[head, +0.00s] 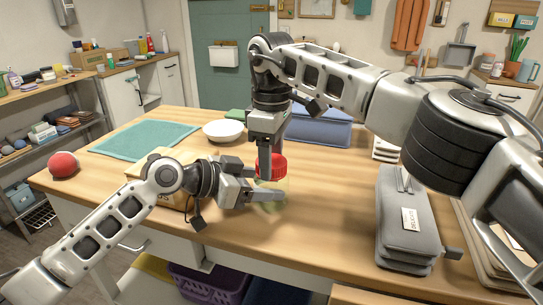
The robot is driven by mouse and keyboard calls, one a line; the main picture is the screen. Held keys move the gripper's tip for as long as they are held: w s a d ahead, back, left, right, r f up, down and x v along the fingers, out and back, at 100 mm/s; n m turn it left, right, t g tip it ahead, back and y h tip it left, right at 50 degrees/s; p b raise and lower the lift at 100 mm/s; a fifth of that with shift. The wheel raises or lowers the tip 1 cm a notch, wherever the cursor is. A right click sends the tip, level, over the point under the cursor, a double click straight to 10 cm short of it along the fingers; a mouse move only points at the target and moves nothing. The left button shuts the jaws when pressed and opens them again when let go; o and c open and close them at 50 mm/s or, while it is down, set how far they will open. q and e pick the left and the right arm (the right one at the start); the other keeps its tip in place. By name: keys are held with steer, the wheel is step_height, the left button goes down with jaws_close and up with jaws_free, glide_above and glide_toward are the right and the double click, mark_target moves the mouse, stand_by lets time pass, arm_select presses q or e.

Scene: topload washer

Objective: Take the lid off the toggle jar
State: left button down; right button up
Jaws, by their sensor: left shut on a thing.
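The toggle jar (270,207) is pale and see-through and stands on the wooden table near its front edge. Its red lid (279,169) is on top, partly hidden behind my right gripper. My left gripper (274,192) reaches in from the left, shut on the jar body just below the lid. My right gripper (268,165) points down from above, its fingers at the red lid. The far side of the lid is hidden, so I cannot tell whether these fingers are closed on it.
A white bowl (222,130), teal mat (130,140) and blue bin (325,133) lie behind. A wooden box (140,172) is partly behind my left arm. Table between jar and case is clear.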

steer(key=n, duration=1.4)
steer(key=shift+r+n, duration=0.1)
steer(key=shift+n, duration=0.3)
steer(key=n, duration=1.4)
steer(key=shift+n, duration=0.4)
steer(key=n, duration=0.7)
steer(key=shift+n, duration=0.3)
steer(key=n, duration=1)
steer(key=shift+r, duration=0.1)
steer(key=n, duration=0.6)
steer(key=shift+n, duration=0.4)
